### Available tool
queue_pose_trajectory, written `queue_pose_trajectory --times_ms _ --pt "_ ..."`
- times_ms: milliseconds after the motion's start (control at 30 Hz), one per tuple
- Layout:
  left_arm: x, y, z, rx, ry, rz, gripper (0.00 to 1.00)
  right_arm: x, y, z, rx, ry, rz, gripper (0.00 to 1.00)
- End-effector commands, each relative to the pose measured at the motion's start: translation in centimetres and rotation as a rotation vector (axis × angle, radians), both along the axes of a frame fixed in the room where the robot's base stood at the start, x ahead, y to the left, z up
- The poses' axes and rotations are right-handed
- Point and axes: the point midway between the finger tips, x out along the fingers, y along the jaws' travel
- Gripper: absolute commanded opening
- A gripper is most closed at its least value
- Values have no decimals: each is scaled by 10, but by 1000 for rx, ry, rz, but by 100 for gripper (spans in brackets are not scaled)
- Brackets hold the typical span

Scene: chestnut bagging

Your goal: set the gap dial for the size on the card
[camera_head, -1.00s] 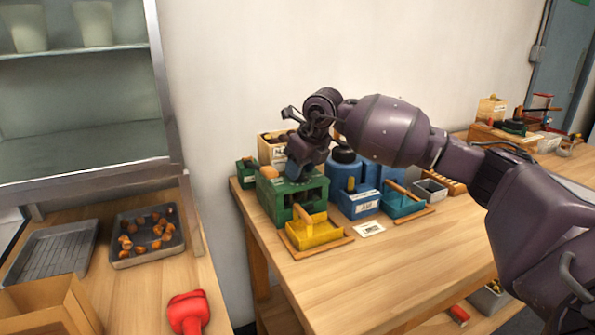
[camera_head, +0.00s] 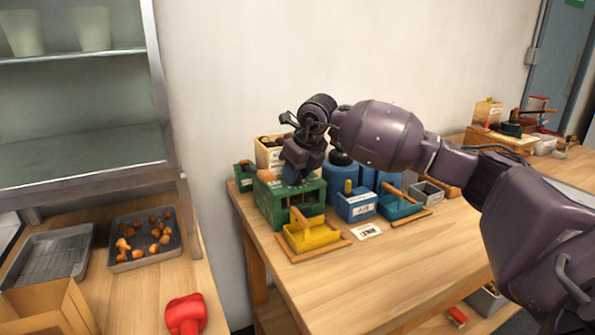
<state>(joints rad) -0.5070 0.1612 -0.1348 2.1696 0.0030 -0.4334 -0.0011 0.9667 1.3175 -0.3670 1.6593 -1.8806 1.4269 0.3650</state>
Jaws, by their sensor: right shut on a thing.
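The green machine (camera_head: 311,191) stands at the back left of the right-hand table, with an orange part (camera_head: 266,175) on its top left. My right gripper (camera_head: 293,178) points down onto the machine's top and is shut there. The wrist and fingers cover what it grips; its place fits the gap dial, which I cannot see clearly. A small white card (camera_head: 366,231) with dark print lies flat on the table, right of the yellow tray; its print is too small to read surely. My left gripper is out of view.
A yellow tray (camera_head: 322,239) sits before the machine. A blue labelled box (camera_head: 356,207) and a teal tray (camera_head: 397,210) stand to its right. The table's front is clear. On the left counter are a pan (camera_head: 121,262) of chestnuts and a red object (camera_head: 186,313).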

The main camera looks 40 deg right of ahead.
Motion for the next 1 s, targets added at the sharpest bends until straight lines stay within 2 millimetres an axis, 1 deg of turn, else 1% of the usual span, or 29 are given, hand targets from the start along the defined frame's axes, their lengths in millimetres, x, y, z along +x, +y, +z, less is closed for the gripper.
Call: queue_pose_trajectory --times_ms 33,300,733,833,1000 --pt "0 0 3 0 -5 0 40 0 1 3 0 -3 -23 10" --pt "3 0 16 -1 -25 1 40 0 2 6 2 -7 -232 10" --pt "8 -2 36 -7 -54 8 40 0 3 5 2 -4 -610 10" --pt "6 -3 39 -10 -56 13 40 0 3 4 2 -4 -678 10" --pt "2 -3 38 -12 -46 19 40 0 3 2 1 -2 -769 10"
